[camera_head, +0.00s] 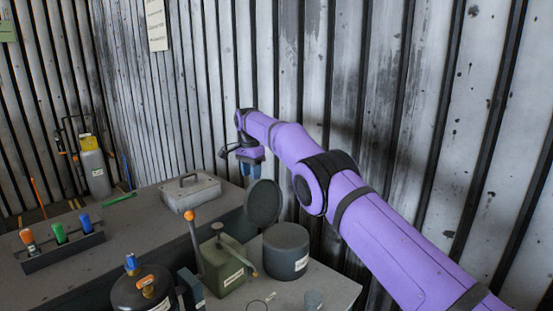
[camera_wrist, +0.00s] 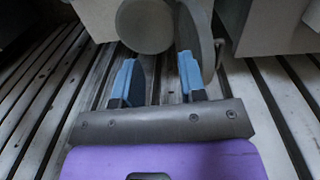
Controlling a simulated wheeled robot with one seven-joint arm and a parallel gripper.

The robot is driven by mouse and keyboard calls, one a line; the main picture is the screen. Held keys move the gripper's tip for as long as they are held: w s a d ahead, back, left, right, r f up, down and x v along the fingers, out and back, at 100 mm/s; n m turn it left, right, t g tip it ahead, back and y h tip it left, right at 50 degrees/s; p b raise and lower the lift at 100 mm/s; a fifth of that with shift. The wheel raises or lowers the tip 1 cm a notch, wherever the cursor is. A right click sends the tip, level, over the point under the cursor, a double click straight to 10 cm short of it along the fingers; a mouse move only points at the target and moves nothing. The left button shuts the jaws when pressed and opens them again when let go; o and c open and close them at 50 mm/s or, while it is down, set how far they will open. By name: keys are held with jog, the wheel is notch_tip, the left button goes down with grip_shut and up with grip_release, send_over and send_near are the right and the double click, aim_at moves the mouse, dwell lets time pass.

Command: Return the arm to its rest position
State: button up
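My purple arm (camera_head: 395,240) stretches from the lower right toward the upper middle in the head view, in front of the corrugated wall. My gripper (camera_head: 250,170), with blue fingers, hangs at its far end, above the back of the workbench. In the wrist view my gripper (camera_wrist: 158,75) has its two blue fingers spread apart, with nothing seen held between them. A dark round lid (camera_head: 263,202) stands tilted just below the gripper in the head view. A grey disc (camera_wrist: 203,40) shows beyond the right finger in the wrist view.
The workbench (camera_head: 95,262) carries a grey case (camera_head: 190,191), a rack (camera_head: 62,250) with coloured handles, a green box (camera_head: 222,265) with an orange-tipped lever, and a dark cylinder (camera_head: 286,250). The corrugated wall (camera_head: 345,85) runs close behind the arm.

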jog(key=d+r, duration=0.8)
jog(key=r, duration=0.3)
jog(key=s+d+r+n+t+y, duration=0.1)
jog(key=s+d+r+n+t, duration=0.25)
jog(key=s+d+r, duration=1.45)
jog(key=s+d+f+n, duration=0.1)
jog(key=s+d, duration=0.4)
jog(key=s, duration=0.6)
jog(key=s+d+f+n, duration=0.15)
jog(key=s+d, duration=0.35)
jog(key=s, duration=0.5)
jog(key=s+d+f+n+t, duration=0.1)
jog(key=s+f, duration=0.3)
jog(key=s, duration=0.4)
jog(key=s+d+f+n+t, duration=0.1)
jog(key=s+d+f, duration=0.1)
jog(key=s+f, duration=0.3)
jog(key=s, duration=0.4)
jog(key=shift+s+f+h, duration=0.15)
jog(key=shift+f+h, duration=0.05)
jog(key=shift+h, duration=0.1)
